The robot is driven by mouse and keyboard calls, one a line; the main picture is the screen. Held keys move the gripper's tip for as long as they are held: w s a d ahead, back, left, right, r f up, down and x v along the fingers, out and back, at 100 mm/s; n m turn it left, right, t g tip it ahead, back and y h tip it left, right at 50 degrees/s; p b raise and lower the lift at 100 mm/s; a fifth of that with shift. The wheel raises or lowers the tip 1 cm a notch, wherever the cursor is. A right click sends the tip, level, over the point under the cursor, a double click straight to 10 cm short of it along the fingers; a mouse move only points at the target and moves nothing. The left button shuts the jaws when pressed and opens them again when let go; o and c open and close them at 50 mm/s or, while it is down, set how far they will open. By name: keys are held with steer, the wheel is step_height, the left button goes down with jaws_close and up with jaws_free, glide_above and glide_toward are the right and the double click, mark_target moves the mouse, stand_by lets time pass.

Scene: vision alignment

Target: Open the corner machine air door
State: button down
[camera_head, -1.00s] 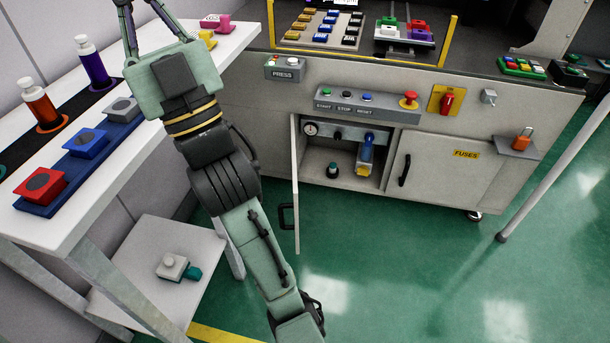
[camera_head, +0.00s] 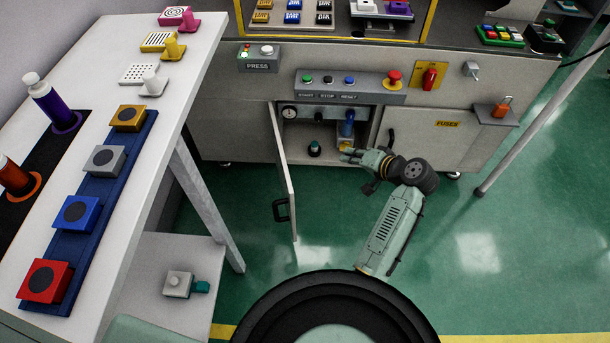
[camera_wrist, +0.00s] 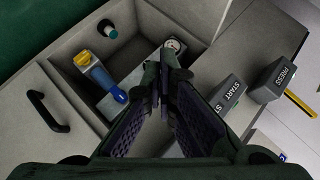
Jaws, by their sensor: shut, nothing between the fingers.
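The air door (camera_head: 287,185) is a thin grey panel at the left of the cabinet opening. It stands swung outward, with its black handle (camera_head: 281,210) facing left. The open compartment (camera_head: 296,143) behind it holds a round gauge (camera_head: 288,112), a dark green knob (camera_head: 315,148) and a blue and yellow valve (camera_head: 347,126). My gripper (camera_head: 347,154) is in front of the compartment's right side, right of the door and apart from it. In the wrist view my gripper (camera_wrist: 163,75) is shut and empty, with the blue and yellow valve (camera_wrist: 100,75) and gauge (camera_wrist: 173,45) beyond it.
The fuses door (camera_head: 432,143) is closed to the right, its handle (camera_wrist: 47,110) showing in the wrist view. A button panel (camera_head: 350,88) is above the opening. A white table (camera_head: 160,105) with coloured blocks stands at left. Green floor in front is clear.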

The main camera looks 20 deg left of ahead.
steer(key=s+d+f+m+g+y, duration=0.25)
steer(key=s+f+y, duration=0.25)
steer(key=s+y, duration=0.5)
steer(key=a+h+p, duration=0.2)
steer(key=a+p, duration=0.1)
steer(key=a, duration=0.9)
steer(key=shift+s+a+t, duration=0.3)
steer(key=shift+t, duration=0.05)
steer(key=s+a+p, duration=0.1)
steer(key=s+a, duration=0.2)
steer(key=a, duration=0.3)
steer(key=shift+s, duration=0.25)
